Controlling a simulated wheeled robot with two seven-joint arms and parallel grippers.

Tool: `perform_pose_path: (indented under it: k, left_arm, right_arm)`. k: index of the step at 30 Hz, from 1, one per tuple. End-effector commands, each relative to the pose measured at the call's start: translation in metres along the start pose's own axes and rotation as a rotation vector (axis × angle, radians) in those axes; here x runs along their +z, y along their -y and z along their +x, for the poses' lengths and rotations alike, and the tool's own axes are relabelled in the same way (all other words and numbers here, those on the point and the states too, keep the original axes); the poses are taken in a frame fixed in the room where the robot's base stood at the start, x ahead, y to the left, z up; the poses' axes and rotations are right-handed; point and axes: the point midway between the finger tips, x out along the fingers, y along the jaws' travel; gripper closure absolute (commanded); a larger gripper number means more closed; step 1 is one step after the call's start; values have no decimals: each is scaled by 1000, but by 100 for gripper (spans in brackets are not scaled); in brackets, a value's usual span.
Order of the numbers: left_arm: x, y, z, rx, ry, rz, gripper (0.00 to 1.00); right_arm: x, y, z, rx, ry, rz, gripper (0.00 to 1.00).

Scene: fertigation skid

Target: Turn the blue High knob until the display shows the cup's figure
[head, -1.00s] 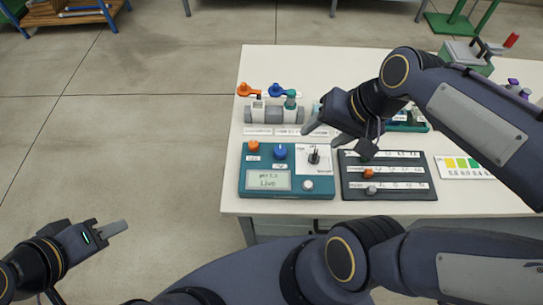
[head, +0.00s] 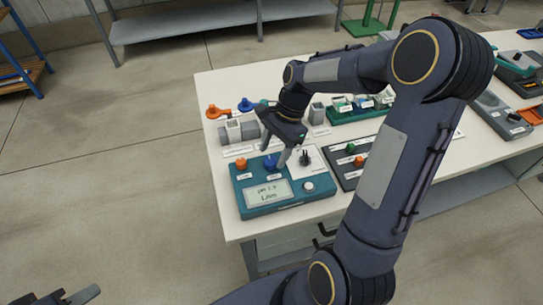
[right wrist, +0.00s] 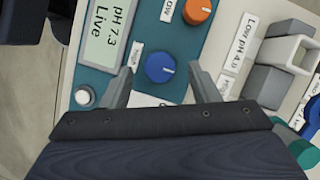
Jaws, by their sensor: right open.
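The blue High knob (head: 270,163) stands on the teal meter box (head: 285,205), and in the right wrist view the blue knob (right wrist: 160,68) shows a white pointer line. My right gripper (head: 275,150) is open, pointing down at the knob. In the wrist view its fingertips (right wrist: 160,78) lie on either side of the knob, apart from it. The display (right wrist: 103,35) reads "pH 7.3 Live". A pale square cup (right wrist: 290,50) stands by a "Low pH 4.0" label; a "High pH" label is partly hidden. My left gripper (head: 80,297) is partly cut off at the bottom left.
An orange knob (head: 241,164) sits left of the blue one. A switch (head: 305,157) and a white button (head: 309,186) are on the box's right. Orange (head: 217,112) and blue (head: 245,104) valve handles stand behind. A dark slider board (head: 345,180) lies to the right.

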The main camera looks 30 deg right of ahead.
Motion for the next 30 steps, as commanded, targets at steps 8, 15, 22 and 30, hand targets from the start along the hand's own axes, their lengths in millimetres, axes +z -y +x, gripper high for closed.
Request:
perform_pose_path:
  k: [8,15,22,30]
  left_arm:
    - [0,0,1,0,0,0,64]
    - [0,0,1,0,0,0,64]
    - [0,0,1,0,0,0,64]
    - [0,0,0,0,0,0,64]
  right_arm:
    - [0,0,19,0,0,0,45]
    - [0,0,18,-1,-1,-1,50]
    - [0,0,18,-1,-1,-1,80]
    - [0,0,18,4,-1,-13,90]
